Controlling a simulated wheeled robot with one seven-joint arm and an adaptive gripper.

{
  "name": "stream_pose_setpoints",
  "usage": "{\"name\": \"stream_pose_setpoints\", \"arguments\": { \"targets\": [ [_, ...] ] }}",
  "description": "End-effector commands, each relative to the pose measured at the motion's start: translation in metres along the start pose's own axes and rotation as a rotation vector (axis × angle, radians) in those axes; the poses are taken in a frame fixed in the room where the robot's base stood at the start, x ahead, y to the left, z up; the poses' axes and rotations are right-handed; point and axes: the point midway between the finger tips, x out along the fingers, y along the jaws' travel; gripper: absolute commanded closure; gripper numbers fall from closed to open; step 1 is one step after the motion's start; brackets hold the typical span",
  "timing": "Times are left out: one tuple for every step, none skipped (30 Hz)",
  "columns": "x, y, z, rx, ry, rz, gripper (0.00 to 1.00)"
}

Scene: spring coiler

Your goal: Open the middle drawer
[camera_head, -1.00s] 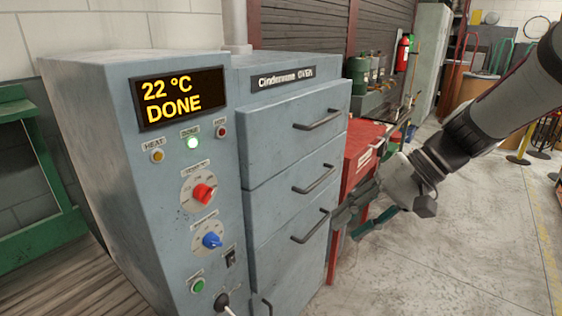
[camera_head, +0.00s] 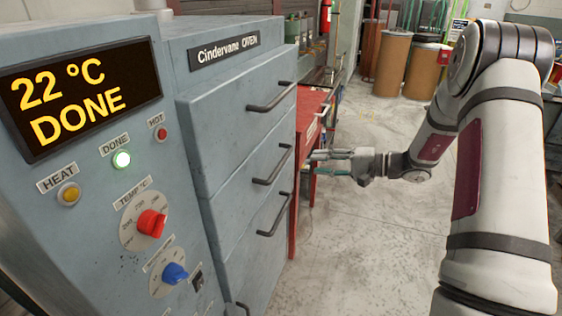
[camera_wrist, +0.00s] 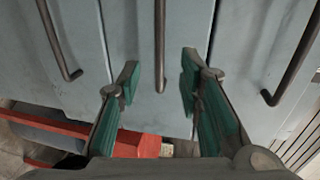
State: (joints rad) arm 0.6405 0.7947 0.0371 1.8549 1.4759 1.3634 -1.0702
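The grey oven has stacked drawer fronts. The middle drawer (camera_head: 240,176) looks shut and carries a dark bar handle (camera_head: 272,166). My gripper (camera_head: 313,163) is to the right of that handle, at about its height in the head view, with its green-padded fingers apart and nothing held. In the wrist view, one bar handle (camera_wrist: 160,45) lies in line with the gap between the open fingers (camera_wrist: 160,66). A gap appears to remain between fingertips and handle, though its depth is hard to judge.
The top drawer's handle (camera_head: 271,97) is above and a lower front's handle (camera_head: 275,214) is below. The control panel with display (camera_head: 80,95) is at left. The concrete floor (camera_head: 370,235) in front is clear.

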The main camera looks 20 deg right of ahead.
Motion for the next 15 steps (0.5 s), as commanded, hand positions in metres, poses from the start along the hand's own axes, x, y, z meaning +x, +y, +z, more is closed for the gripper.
{"name": "stream_pose_setpoints", "arguments": {
  "targets": [
    [0.009, -0.001, 0.001, 0.000, -0.004, 0.000, 0.67],
    [0.015, 0.000, 0.002, 0.001, -0.004, 0.000, 0.67],
    [0.023, 0.000, 0.002, 0.000, -0.005, 0.001, 0.67],
    [0.029, 0.000, 0.002, 0.001, -0.005, 0.000, 0.67],
    [0.035, 0.000, 0.002, 0.001, -0.006, 0.000, 0.67],
    [0.043, 0.000, 0.003, 0.001, -0.006, 0.001, 0.67],
    [0.049, 0.000, 0.002, 0.001, -0.005, 0.001, 0.67],
    [0.055, -0.001, 0.002, 0.000, -0.006, 0.000, 0.67],
    [0.063, -0.001, 0.002, 0.001, -0.006, 0.001, 0.67],
    [0.069, 0.000, 0.002, 0.001, -0.006, 0.001, 0.67],
    [0.074, 0.000, 0.002, 0.002, -0.005, 0.001, 0.67],
    [0.081, 0.000, 0.002, 0.001, -0.005, 0.001, 0.67],
    [0.087, 0.000, 0.002, 0.001, -0.005, 0.001, 0.67],
    [0.091, 0.000, 0.002, 0.001, -0.005, 0.001, 0.67],
    [0.097, 0.000, 0.002, 0.001, -0.004, 0.002, 0.67]
  ]
}}
